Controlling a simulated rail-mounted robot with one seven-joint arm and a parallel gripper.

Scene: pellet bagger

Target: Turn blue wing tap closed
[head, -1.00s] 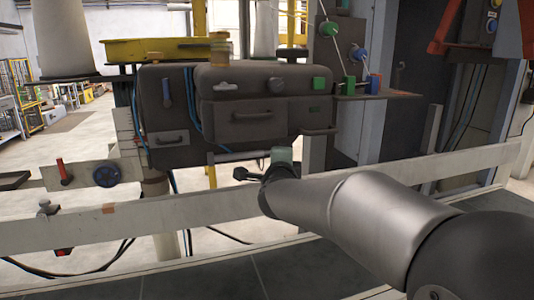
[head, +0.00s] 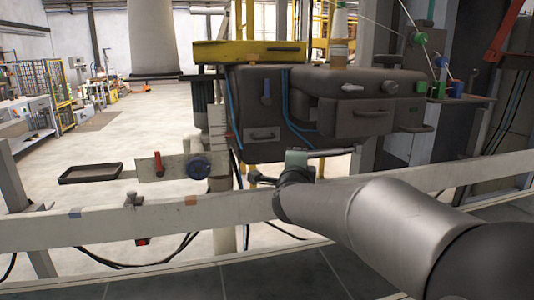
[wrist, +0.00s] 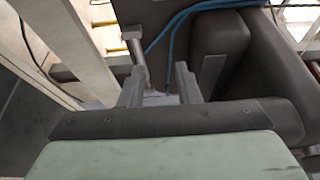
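I cannot tell for certain which part is the blue wing tap. In the head view, an upright blue handle (head: 266,92) is on the front of the dark machine, and a dark blue round knob (head: 199,166) is on a pale plate lower left. My gripper (head: 262,180) is in front of and below the machine, right of the knob and apart from both. In the wrist view, my gripper (wrist: 159,88) has its two fingers spread, with nothing seen held between them. No blue handle shows there.
A pale rail (head: 110,228) crosses in front. A red handle (head: 158,163) is left of the knob, with a dark tray (head: 90,173) further left. Blue hoses (wrist: 178,18) run along the machine. A yellow tray (head: 250,53) is above.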

